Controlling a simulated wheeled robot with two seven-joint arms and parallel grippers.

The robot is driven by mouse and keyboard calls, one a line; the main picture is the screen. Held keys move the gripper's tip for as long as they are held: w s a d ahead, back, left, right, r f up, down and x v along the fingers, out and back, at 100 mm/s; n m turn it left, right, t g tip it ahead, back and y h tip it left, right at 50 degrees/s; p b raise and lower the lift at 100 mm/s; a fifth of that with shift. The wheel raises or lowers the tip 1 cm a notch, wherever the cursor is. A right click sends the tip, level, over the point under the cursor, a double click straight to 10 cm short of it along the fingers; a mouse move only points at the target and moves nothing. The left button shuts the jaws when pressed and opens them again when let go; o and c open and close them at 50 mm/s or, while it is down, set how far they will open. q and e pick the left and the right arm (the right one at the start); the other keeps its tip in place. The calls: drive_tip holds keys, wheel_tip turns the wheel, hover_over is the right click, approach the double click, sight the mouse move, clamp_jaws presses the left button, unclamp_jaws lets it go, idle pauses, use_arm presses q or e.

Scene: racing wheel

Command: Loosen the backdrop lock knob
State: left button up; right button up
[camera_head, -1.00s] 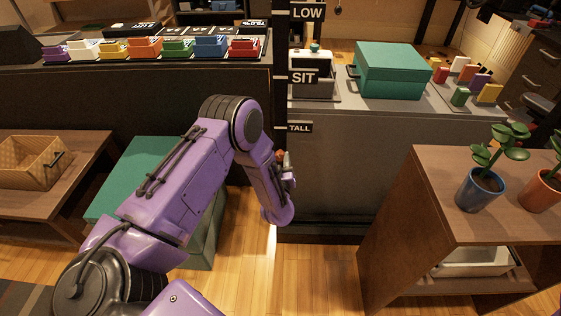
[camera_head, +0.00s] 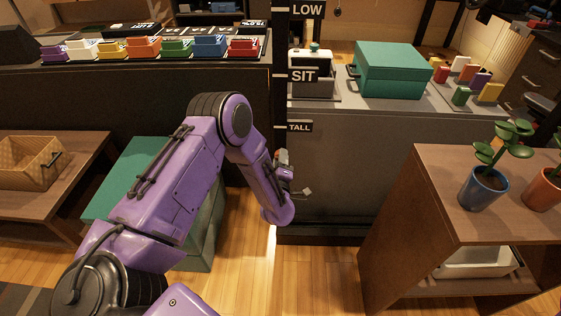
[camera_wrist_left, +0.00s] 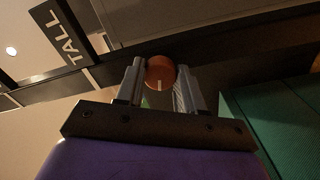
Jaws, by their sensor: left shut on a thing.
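The lock knob (camera_wrist_left: 160,73) is a round orange-red knob with a pale line mark, seen in the left wrist view. It sits between the two grey fingers of my left gripper (camera_wrist_left: 160,78), which is shut on it with one finger on each side. In the head view, my left gripper (camera_head: 284,160) is at the dark upright post (camera_head: 281,100), below the TALL label (camera_head: 299,127). The knob is mostly hidden there. The TALL label also shows at the upper left in the wrist view (camera_wrist_left: 64,35). My right gripper is not in view.
A green box (camera_head: 125,180) stands under my left arm. A grey counter (camera_head: 370,150) with a teal box (camera_head: 390,70) is right of the post. A wooden shelf (camera_head: 400,220) with plants stands at right. A small pale thing (camera_head: 307,191) shows beside my wrist.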

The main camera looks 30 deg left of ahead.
use_arm(q)
drive_tip(key=shift+d+n, duration=0.1)
drive_tip(key=shift+n, duration=0.5)
drive_tip(key=o, duration=1)
drive_tip(key=shift+o, duration=0.2)
drive_tip(key=v, duration=1)
drive_tip(key=shift+s, duration=0.2)
drive_tip(key=shift+d, duration=0.1)
